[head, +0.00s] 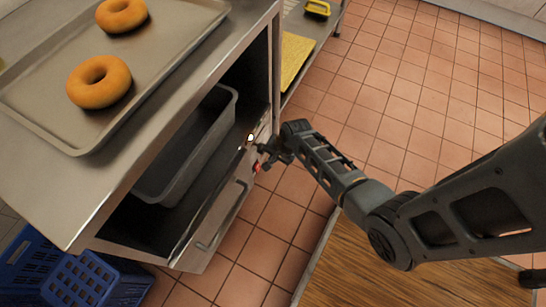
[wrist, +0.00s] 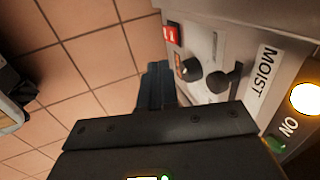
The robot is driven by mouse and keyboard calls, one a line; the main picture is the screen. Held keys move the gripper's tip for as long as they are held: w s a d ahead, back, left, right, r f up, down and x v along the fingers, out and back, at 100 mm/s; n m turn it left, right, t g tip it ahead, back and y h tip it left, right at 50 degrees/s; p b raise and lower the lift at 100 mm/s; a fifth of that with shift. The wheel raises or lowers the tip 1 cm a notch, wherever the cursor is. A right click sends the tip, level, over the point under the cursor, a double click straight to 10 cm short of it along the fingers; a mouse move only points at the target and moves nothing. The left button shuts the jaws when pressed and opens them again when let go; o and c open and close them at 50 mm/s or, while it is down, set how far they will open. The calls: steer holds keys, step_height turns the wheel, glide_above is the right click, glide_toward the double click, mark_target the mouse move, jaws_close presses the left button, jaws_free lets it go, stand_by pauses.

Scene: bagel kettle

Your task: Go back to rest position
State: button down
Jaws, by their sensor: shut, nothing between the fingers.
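My gripper (head: 268,152) is at the front edge of the steel cabinet, beside its control panel, at the end of my outstretched arm. In the wrist view my gripper (wrist: 155,88) is shut and empty, with its fingers close to the control panel (wrist: 220,60). The panel has black knobs (wrist: 215,82), a red switch (wrist: 171,34), a "MOIST" label (wrist: 262,73) and a lit lamp (wrist: 305,98) by the word "ON". I cannot tell whether the fingers touch the panel.
Two bagels (head: 99,82) lie on a metal tray (head: 150,100) on the cabinet top. A grey bin (head: 185,165) stands inside the open cabinet. Blue crates (head: 75,280) are at lower left. A wooden surface (head: 350,265) lies below my arm. Tiled floor (head: 400,90) is clear at right.

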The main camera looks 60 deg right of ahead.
stand_by(0.4)
steer(key=s+a+r+n+t+h, duration=0.25)
steer(key=s+a+r+n, duration=0.45)
steer(key=s, duration=0.4)
steer(key=s+a+r+n+t, duration=0.2)
steer(key=s+a+r+n, duration=0.15)
steer(key=r, duration=0.45)
steer(key=s+a+r+n+t, duration=0.2)
steer(key=s+a+r+t, duration=0.15)
steer(key=r, duration=0.35)
steer(key=s+a+r+n+t+y+p, duration=0.1)
steer(key=r+p, duration=0.9)
steer(key=r, duration=1)
steer(key=s+a+r+n+t+y+p, duration=0.1)
steer(key=s+a+r+n+t+p, duration=0.1)
steer(key=r+p, duration=0.8)
step_height(320, 180, up, 10)
steer(key=shift+s+a+f+n, duration=0.1)
steer(key=shift+s+a+n, duration=0.5)
steer(key=shift+n, duration=0.45)
